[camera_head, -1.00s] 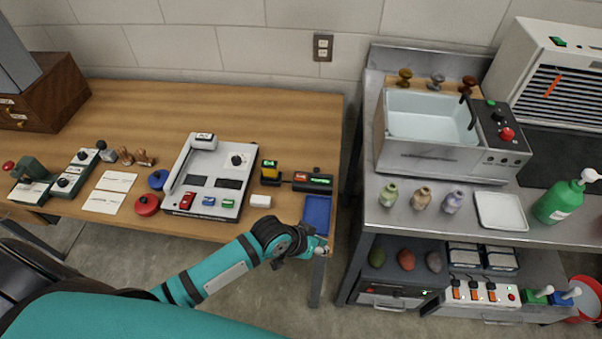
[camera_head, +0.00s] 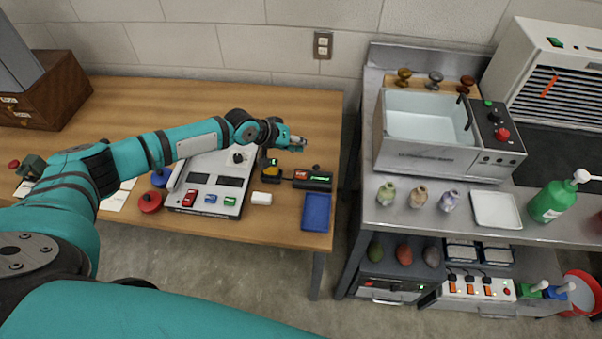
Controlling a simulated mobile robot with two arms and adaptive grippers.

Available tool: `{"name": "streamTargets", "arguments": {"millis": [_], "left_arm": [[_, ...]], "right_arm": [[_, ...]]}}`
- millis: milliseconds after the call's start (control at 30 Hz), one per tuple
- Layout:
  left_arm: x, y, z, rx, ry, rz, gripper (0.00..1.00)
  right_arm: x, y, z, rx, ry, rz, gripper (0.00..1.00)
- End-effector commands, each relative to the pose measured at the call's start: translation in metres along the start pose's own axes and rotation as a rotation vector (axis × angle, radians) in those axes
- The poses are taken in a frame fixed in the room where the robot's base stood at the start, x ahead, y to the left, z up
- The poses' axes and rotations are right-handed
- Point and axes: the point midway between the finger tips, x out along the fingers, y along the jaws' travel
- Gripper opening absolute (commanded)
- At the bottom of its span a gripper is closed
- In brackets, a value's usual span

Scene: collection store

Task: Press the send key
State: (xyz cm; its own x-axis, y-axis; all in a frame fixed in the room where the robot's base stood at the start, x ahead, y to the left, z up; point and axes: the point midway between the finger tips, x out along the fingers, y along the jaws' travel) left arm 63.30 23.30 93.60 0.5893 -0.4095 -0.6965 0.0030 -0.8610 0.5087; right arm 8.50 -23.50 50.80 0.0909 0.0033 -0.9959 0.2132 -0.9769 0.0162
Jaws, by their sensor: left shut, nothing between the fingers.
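A pale desk unit (camera_head: 215,203) with a handset along its left side stands on the wooden table. Its front edge carries a red key (camera_head: 190,197), a blue key (camera_head: 211,199) and a green key (camera_head: 230,201). Their lettering is too small to read, so I cannot tell which is the send key. My left gripper (camera_head: 300,143) is shut and empty. It appears above the table, to the right of the unit's back end and apart from the keys. My right gripper is not in view.
A yellow-and-black item (camera_head: 271,172) and a dark device with red and green parts (camera_head: 312,179) lie below my gripper in the picture. A white block (camera_head: 262,198) and a blue tray (camera_head: 316,212) are near the front edge. The back right tabletop (camera_head: 310,110) is clear.

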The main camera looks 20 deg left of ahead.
Motion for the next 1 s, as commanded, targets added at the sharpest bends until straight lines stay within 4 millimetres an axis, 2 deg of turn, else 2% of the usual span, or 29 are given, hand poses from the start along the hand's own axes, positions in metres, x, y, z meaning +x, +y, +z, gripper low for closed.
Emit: {"name": "streamTargets", "arguments": {"millis": [267,433,867,1000], "left_arm": [[0.001,0.0,0.001,0.003,-0.001,0.0,0.0],[0.008,-0.005,0.006,0.003,-0.001,0.001,0.0],[0.048,-0.035,0.035,0.005,0.0,0.0,0.0],[0.058,-0.041,0.043,0.002,-0.001,0.001,0.0]], "right_arm": [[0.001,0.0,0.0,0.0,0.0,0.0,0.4],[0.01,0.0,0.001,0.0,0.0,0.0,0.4],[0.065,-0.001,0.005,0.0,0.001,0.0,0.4],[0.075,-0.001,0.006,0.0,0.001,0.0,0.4]]}}
